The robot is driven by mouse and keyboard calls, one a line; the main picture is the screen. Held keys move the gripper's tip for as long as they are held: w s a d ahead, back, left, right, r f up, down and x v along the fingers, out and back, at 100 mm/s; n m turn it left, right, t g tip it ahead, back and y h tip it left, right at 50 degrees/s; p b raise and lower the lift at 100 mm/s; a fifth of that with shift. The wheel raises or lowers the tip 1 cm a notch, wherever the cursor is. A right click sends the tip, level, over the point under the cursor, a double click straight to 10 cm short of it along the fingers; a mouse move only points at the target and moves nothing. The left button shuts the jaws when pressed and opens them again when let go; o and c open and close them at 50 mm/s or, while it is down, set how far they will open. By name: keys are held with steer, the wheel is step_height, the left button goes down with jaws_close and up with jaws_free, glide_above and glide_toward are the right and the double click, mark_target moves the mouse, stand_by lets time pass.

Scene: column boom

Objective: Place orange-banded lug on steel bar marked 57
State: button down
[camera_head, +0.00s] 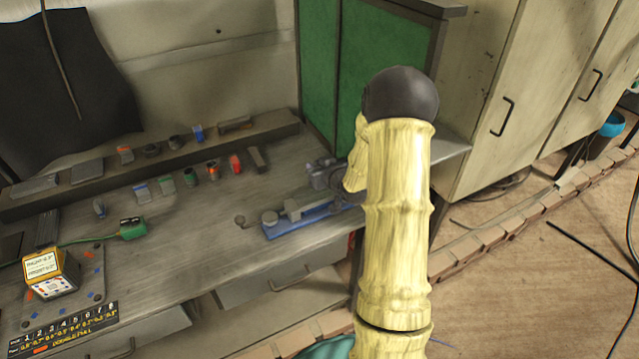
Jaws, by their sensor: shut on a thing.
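My yellow arm with its dark rounded joint stands in front of the right half of the head view. My gripper is not visible, so I cannot see what it holds. I cannot tell whether either is the orange-banded lug of the task. Several grey bars or plates lie about, such as a flat grey one (34,187) and a dark one (87,171). No number 57 is legible on any of them.
The workbench (190,255) has a clear front middle. A blue-based tool (300,218) sits near its right end, by a green cabinet (370,75). A green box with a cable (131,228) and a yellow-orange labelled block (50,275) stand left. Beige lockers (535,70) are right.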

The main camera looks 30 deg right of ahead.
steer(key=shift+s+d+f, duration=0.1)
steer(key=shift+d+f, duration=0.5)
steer(key=shift+f, duration=0.3)
steer(key=shift+f, duration=0.1)
steer(key=shift+f+p, duration=0.55)
steer(key=shift+f, duration=1.45)
steer(key=c, duration=1.8)
jaws_free()
steer(key=shift+f, duration=0.15)
steer(key=shift+c, duration=0.2)
steer(key=o, duration=0.4)
steer(key=shift+a, duration=0.1)
steer(key=shift+o, duration=0.2)
